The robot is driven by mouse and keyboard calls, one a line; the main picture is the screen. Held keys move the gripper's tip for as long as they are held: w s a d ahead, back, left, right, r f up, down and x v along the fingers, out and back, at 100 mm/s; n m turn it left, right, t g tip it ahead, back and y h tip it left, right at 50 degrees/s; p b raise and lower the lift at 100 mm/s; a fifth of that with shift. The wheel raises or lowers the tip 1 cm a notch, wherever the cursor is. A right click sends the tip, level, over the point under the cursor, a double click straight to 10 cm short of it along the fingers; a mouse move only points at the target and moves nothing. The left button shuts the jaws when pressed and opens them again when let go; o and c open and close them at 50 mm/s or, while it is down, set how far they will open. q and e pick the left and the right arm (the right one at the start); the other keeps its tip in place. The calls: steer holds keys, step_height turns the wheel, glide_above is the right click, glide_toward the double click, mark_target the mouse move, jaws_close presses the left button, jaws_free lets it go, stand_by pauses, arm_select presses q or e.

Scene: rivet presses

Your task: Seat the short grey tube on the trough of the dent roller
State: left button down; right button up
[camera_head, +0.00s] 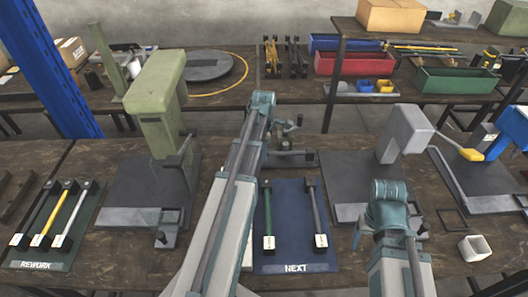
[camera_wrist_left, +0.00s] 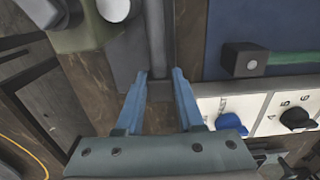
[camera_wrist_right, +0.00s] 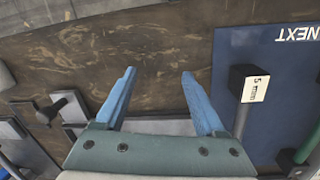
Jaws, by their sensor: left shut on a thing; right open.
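My left gripper (camera_wrist_left: 161,73) is shut on a slim grey piece, apparently the short grey tube (camera_wrist_left: 157,35), which runs up the left wrist view between the fingertips. In the head view, my left arm hides the gripper and this piece. A device with small crank handles (camera_head: 290,155) stands behind the blue mat and may be the dent roller; its trough cannot be made out. My right gripper (camera_wrist_right: 158,73) is open and empty, over bare wood beside the blue mat.
The blue NEXT mat (camera_head: 290,262) holds a green tube (camera_head: 267,212) and a grey tube (camera_head: 314,210). A green press (camera_head: 155,100) stands left, a grey press (camera_head: 403,130) right. The REWORK rack (camera_head: 70,250) is at far left. A white square cup (camera_head: 475,247) sits front right.

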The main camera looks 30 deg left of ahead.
arm_select(q)
steer(key=shift+f+b, duration=0.8)
steer(key=shift+f, duration=0.2)
arm_select(e)
steer(key=shift+f, duration=1.05)
arm_select(q)
steer(key=shift+c, duration=2.2)
jaws_free()
steer(key=shift+r, duration=0.15)
arm_select(e)
steer(key=shift+r, duration=0.15)
arm_select(q)
step_height(320, 180, up, 14)
steer(key=p, duration=1.3)
steer(key=shift+f+p, duration=0.25)
steer(key=shift+p, duration=0.15)
arm_select(e)
step_height(320, 180, up, 14)
steer(key=shift+f, duration=0.2)
